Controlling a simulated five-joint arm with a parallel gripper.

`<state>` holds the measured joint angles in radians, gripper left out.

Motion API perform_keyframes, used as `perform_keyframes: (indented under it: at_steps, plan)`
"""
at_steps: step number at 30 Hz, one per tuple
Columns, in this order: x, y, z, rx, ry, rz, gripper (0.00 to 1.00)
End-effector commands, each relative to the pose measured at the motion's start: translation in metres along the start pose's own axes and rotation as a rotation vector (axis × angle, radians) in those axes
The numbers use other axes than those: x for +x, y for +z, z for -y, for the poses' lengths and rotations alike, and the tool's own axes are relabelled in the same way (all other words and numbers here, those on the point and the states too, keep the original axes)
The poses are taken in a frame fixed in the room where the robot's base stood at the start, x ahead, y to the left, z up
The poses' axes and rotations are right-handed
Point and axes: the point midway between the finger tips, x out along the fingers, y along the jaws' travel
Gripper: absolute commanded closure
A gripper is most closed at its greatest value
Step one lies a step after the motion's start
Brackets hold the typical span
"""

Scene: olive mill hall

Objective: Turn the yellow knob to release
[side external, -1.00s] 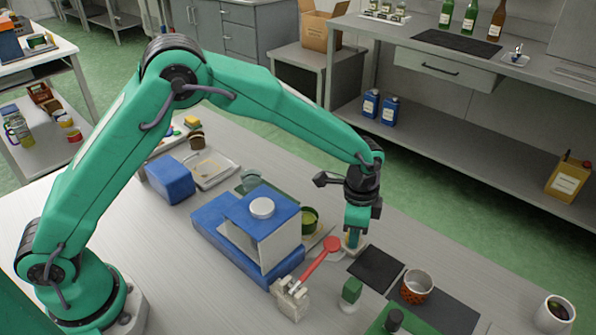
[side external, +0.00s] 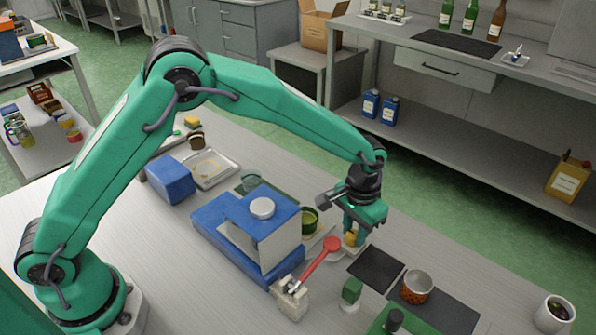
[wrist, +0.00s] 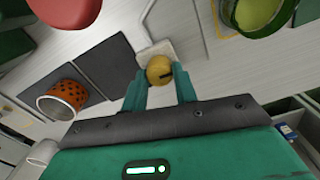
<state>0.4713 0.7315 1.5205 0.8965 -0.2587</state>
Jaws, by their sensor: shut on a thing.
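The yellow knob (wrist: 160,70) is round with a dark mark on its face and sits on a pale base plate (wrist: 146,53). In the side view the knob (side external: 351,238) shows low under my gripper, partly covered by the fingers. My gripper (wrist: 160,77) points down at it, with one green finger on each side of the knob. The fingers are shut on the knob. My gripper also shows in the side view (side external: 355,230), beside the red-ended lever and the blue machine.
A blue machine (side external: 210,232) stands left of my gripper. A lever with a red end (side external: 332,244) reaches close to the knob. A green-filled bowl (wrist: 258,12) is near.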

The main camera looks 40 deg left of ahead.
Motion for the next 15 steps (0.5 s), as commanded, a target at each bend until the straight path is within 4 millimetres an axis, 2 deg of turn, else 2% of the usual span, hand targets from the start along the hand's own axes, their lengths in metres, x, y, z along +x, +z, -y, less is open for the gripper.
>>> perform_keyframes:
  at_steps: [15]
  plan:
    - [0.0000, 0.0014, -0.0037, -0.066, -0.001, 0.004, 0.95]
